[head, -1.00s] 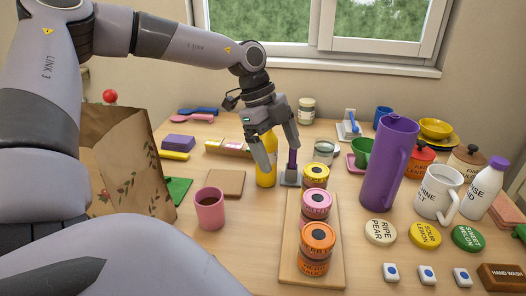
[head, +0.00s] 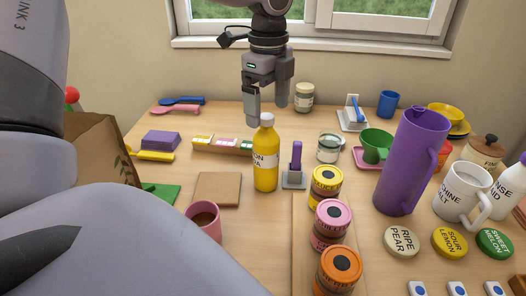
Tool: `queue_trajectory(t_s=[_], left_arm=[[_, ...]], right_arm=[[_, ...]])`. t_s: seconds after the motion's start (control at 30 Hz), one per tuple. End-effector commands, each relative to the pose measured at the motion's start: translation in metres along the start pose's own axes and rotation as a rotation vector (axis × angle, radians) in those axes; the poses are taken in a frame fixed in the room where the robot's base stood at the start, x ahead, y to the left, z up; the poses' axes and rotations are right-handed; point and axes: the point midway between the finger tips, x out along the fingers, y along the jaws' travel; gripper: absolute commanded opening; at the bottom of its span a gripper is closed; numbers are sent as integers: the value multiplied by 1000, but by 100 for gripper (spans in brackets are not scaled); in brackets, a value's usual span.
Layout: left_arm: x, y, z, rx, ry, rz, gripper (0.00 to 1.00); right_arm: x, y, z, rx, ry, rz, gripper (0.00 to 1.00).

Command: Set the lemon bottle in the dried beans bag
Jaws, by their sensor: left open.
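A yellow bottle with a white cap and a partly visible label (head: 265,160) stands upright on the table; the label shows letters like "ON". My left gripper (head: 268,111) is open and empty, above and slightly behind the bottle's cap, with its fingers pointing down. A brown paper bag with a leaf print (head: 88,140) stands at the far left. My left arm hides much of the bag, and no name on it can be read. My right gripper is not in view.
A pink mug (head: 203,219) and a brown square board (head: 217,189) are left of the bottle. A grey holder with a purple handle (head: 295,170) stands close at its right. Stacked tins (head: 330,215) and a tall purple pitcher (head: 408,165) are further right.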

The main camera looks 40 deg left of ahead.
Motion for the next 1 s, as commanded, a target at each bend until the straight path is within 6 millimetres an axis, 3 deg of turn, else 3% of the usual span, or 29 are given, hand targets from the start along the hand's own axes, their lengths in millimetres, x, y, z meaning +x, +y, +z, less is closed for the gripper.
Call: queue_trajectory(t_s=[0.17, 0.6, 0.9, 0.93, 1.0], left_arm=[[8, 0, 0, -2, -9, 3, 91], [64, -1, 0, -2, -7, 4, 91], [71, -2, 0, -2, -7, 0, 91], [71, -2, 0, -2, -7, 0, 88], [70, -2, 0, -2, -7, 0, 65]], right_arm=[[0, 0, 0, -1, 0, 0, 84], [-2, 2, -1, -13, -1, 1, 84], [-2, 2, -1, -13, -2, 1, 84], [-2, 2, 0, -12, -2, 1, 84], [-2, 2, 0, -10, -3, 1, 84]])
